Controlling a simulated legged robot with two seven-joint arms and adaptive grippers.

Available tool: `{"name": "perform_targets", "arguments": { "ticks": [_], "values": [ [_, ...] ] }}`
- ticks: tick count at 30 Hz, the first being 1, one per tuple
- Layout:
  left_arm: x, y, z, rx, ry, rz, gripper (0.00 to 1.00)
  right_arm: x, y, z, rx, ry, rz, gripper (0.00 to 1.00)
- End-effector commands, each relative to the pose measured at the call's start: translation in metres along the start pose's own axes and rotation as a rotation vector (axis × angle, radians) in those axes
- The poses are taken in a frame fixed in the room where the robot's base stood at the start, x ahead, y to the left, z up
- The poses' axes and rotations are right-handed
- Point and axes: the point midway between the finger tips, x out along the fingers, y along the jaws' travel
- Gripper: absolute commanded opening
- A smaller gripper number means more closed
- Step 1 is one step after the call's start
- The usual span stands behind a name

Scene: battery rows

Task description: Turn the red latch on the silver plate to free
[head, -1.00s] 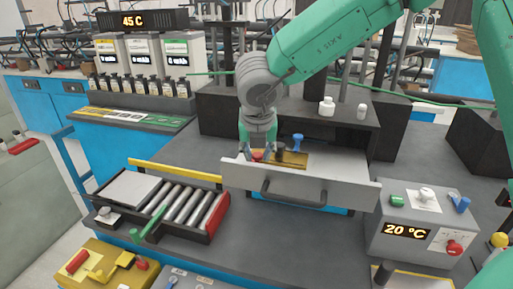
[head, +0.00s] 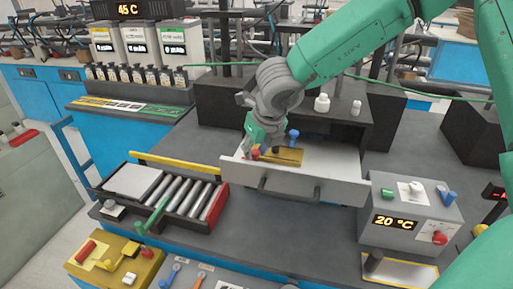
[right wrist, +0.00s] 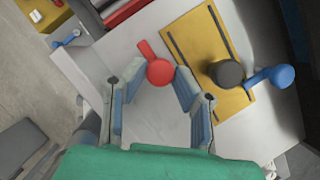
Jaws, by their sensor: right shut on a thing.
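The red latch (right wrist: 156,68) has a round hub and a short handle pointing up and left in the right wrist view. It sits on a pale silver surface (right wrist: 165,112) inside the open drawer, beside a gold plate. My right gripper (right wrist: 158,76) is shut on the red latch, with its fingers on either side of the hub. In the head view the right gripper (head: 257,150) reaches down behind the drawer front and partly hides the red latch (head: 256,154). My left gripper is not in view.
The gold plate (right wrist: 208,60) bears a black knob (right wrist: 226,73); a blue latch (right wrist: 273,77) is at its edge. The drawer front (head: 330,190) stands up close to the gripper. A roller tray (head: 136,182) lies left, and a 20 °C box (head: 385,205) right.

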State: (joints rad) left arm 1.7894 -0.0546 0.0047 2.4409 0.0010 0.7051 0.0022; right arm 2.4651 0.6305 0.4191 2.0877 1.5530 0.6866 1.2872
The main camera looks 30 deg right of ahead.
Motion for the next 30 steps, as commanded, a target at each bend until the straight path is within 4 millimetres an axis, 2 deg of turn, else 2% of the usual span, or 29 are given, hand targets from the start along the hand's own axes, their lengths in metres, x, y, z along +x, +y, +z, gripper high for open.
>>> {"name": "perform_targets", "arguments": {
  "ticks": [10, 11, 12, 23, 26, 30],
  "values": [
    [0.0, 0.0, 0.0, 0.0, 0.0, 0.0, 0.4, 0.001, 0.001, -0.001, -0.004, 0.002, 0.002, 0.0],
    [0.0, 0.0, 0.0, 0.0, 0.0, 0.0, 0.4, 0.001, 0.001, -0.001, -0.004, 0.002, 0.002, 0.35],
    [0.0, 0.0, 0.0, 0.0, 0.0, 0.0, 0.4, 0.001, 0.001, -0.001, -0.003, 0.002, 0.002, 0.44],
    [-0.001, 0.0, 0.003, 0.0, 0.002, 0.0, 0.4, -0.004, 0.0, -0.001, -0.002, -0.001, 0.002, 0.44],
    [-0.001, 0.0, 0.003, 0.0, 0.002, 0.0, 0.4, -0.014, -0.001, 0.0, -0.001, -0.004, 0.001, 0.44],
    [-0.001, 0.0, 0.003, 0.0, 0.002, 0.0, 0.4, -0.042, 0.0, 0.001, 0.0, -0.006, 0.004, 0.44]
  ]
}}
